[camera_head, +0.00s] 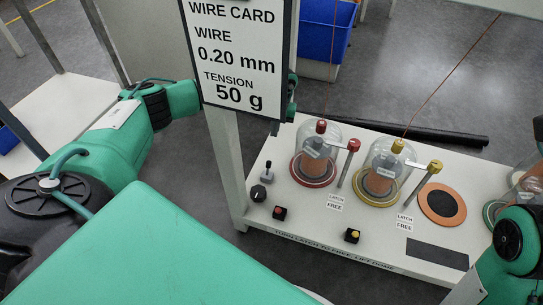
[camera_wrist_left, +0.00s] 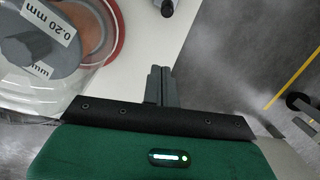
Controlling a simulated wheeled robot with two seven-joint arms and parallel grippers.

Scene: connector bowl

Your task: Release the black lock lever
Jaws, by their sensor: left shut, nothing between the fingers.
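A small upright lever with a black top (camera_head: 267,165) stands at the left end of the white bench, beside a black knob (camera_head: 258,193). I take it to be the black lock lever. A small dark and pale part at the top edge of the left wrist view (camera_wrist_left: 167,7) may be the same lever. My left gripper (camera_head: 275,127) is mostly hidden behind the wire card in the head view. In the left wrist view its fingers (camera_wrist_left: 160,72) are shut together and empty, apart from anything. My right gripper is out of view; only part of that arm shows at lower right.
The wire card (camera_head: 237,55) stands in front of my left arm. A red-based glass dome (camera_head: 316,150) and a yellow-based one (camera_head: 383,170) cover spools, with latch posts beside them.

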